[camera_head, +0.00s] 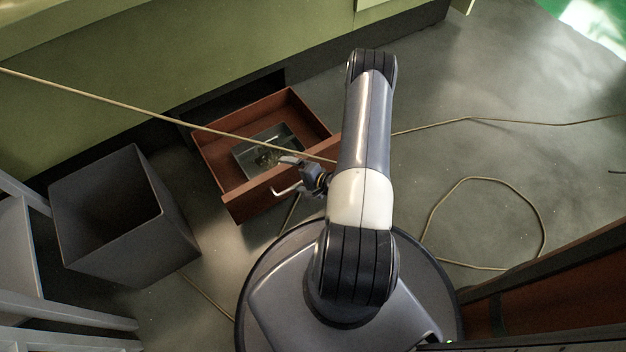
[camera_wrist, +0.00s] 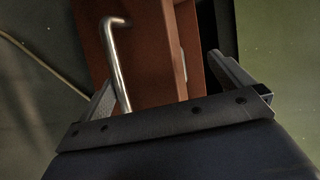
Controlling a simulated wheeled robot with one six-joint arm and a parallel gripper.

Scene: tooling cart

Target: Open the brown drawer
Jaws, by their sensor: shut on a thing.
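The brown drawer (camera_head: 245,203) stands pulled out from the green cabinet, its inside visible from above. A grey tray (camera_head: 246,170) with small items lies in it. A pale bar handle (camera_head: 287,190) sticks out from the drawer front; in the wrist view the metal handle (camera_wrist: 116,55) runs down beside the left finger. My gripper (camera_head: 299,172) is at the drawer front, beside the handle, shut on the drawer. In the wrist view, the fingers of my gripper (camera_wrist: 168,90) lie either side of the brown front, and the exact contact is hidden.
A dark open bin (camera_head: 165,225) stands left of the drawer. A cord (camera_head: 110,102) crosses over the drawer, and a looped cable (camera_head: 430,215) lies on the floor at the right. Grey framing (camera_head: 80,315) is at lower left. The grey floor at upper right is mostly clear.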

